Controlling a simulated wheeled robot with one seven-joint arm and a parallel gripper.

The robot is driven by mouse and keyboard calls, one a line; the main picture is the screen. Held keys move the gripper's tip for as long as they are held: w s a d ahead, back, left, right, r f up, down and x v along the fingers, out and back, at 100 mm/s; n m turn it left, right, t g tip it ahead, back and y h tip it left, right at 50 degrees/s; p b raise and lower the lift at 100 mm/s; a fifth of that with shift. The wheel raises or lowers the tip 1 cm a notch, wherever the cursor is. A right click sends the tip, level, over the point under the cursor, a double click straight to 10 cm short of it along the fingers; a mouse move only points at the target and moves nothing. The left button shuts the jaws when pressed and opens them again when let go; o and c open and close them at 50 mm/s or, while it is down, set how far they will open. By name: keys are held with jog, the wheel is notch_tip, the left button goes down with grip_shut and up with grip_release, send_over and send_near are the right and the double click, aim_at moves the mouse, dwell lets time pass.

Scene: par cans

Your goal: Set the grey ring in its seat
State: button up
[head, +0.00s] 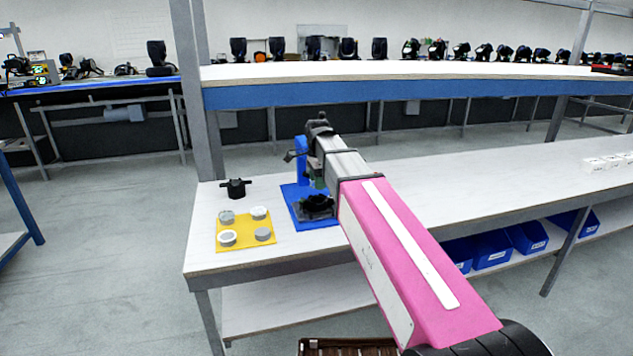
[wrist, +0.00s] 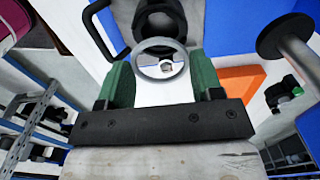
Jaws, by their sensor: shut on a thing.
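In the wrist view, my gripper (wrist: 162,66) has its green fingers shut on a grey ring (wrist: 137,62), which shows as a full circle between the fingertips. Beyond the ring is a dark round part (wrist: 158,20), cut off by the top edge. In the head view, my gripper (head: 318,181) points down over a black housing (head: 318,207) on a blue base (head: 294,204). My arm hides part of that base, and the ring cannot be made out there. I cannot tell whether the ring touches the housing.
A yellow mat (head: 245,226) left of the blue base bears several grey round pieces. A black knobbed part (head: 236,188) stands behind it. A blue post (head: 301,152) rises close beside my gripper. The white bench (head: 470,180) is largely clear to the right.

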jog(key=shift+f, duration=2.75)
jog(key=shift+s+f, duration=0.1)
jog(key=shift+f, duration=0.05)
jog(key=o, duration=0.4)
jog(key=shift+c, duration=0.2)
jog(key=shift+c, duration=1.2)
